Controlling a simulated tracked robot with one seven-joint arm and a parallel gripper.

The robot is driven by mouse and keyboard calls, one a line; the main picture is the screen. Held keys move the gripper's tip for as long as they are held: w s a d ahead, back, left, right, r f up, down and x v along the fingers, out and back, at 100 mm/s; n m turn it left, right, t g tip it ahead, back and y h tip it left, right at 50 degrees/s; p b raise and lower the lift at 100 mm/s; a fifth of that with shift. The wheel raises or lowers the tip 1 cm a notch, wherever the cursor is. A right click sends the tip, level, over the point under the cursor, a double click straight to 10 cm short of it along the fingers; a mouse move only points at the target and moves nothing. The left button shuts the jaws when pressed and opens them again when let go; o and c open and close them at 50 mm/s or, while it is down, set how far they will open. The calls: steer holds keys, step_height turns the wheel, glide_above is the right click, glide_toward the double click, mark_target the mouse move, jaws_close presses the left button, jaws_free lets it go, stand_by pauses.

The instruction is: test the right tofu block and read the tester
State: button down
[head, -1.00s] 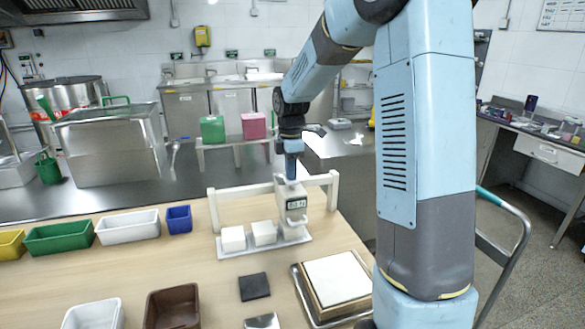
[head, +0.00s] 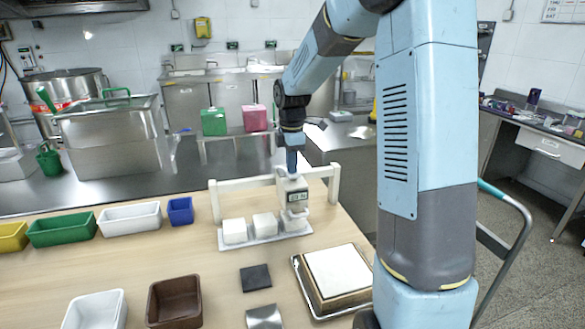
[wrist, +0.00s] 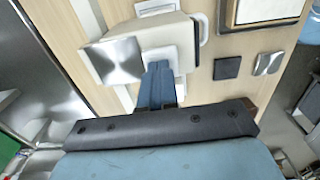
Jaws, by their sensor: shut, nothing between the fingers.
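The tester (head: 291,190) is a white upright unit with a small display (head: 298,196) on its front; the digits are too small to read surely. The right tofu block (head: 294,224) is white and sits under the tester on a white tray (head: 262,239); the tester hides its upper part, so contact is unclear. The middle tofu block (head: 265,224) and left tofu block (head: 234,232) stand uncovered beside it. My gripper (head: 291,168) points down, shut and empty, with its tips at the tester's top. In the wrist view its blue fingers (wrist: 160,70) reach the tester's pale body.
A white frame (head: 334,185) stands behind the tester. Green (head: 62,232), white (head: 129,220) and blue (head: 180,212) bins stand left. A brown bin (head: 174,302), a dark square (head: 255,278) and a board on a metal tray (head: 338,275) are nearer. Wood between is clear.

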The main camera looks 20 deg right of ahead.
step_height(320, 180, up, 13)
steer(key=shift+f, duration=0.2)
stand_by(0.4)
steer(key=s+r+m+t, duration=0.4)
steer(key=s+m, duration=0.5)
steer(key=s, duration=0.8)
steer(key=s+d+f+m+t, duration=0.1)
steer(key=s+f+m, duration=0.2)
steer(key=s+m, duration=0.6)
steer(key=s, duration=0.5)
steer(key=shift+t, duration=0.3)
